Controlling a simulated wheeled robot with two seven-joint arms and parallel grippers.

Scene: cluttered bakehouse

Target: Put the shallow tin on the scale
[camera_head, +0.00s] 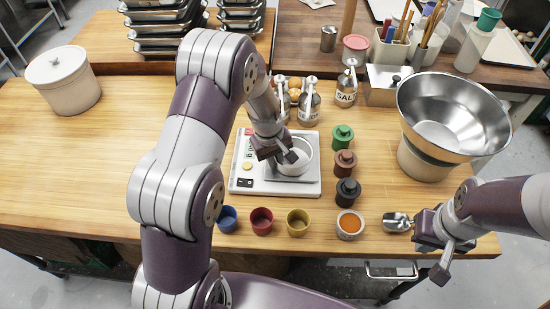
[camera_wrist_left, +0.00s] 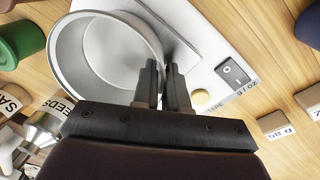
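The shallow tin (camera_head: 298,163), a round, straight-walled metal tin, is over the plate of the white scale (camera_head: 246,183) in the middle of the table. It looks upright and seems to rest on the plate. In the left wrist view the tin (camera_wrist_left: 88,52) looks empty, beside the scale's switch panel (camera_wrist_left: 222,60). My left gripper (camera_head: 283,156) is at the tin's left side. Its fingers (camera_wrist_left: 163,82) are close together, one inside and one outside the wall, shut on it. My right gripper (camera_head: 442,262) is at the table's front right, beside a metal scoop (camera_head: 397,222); its fingers are unclear.
Green, brown and black weights (camera_head: 345,162) stand right of the scale. Blue, red and yellow cups (camera_head: 262,221) and a tin of orange powder (camera_head: 350,225) line the front. A large steel bowl (camera_head: 455,110) is right; shakers (camera_head: 346,88) stand behind.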

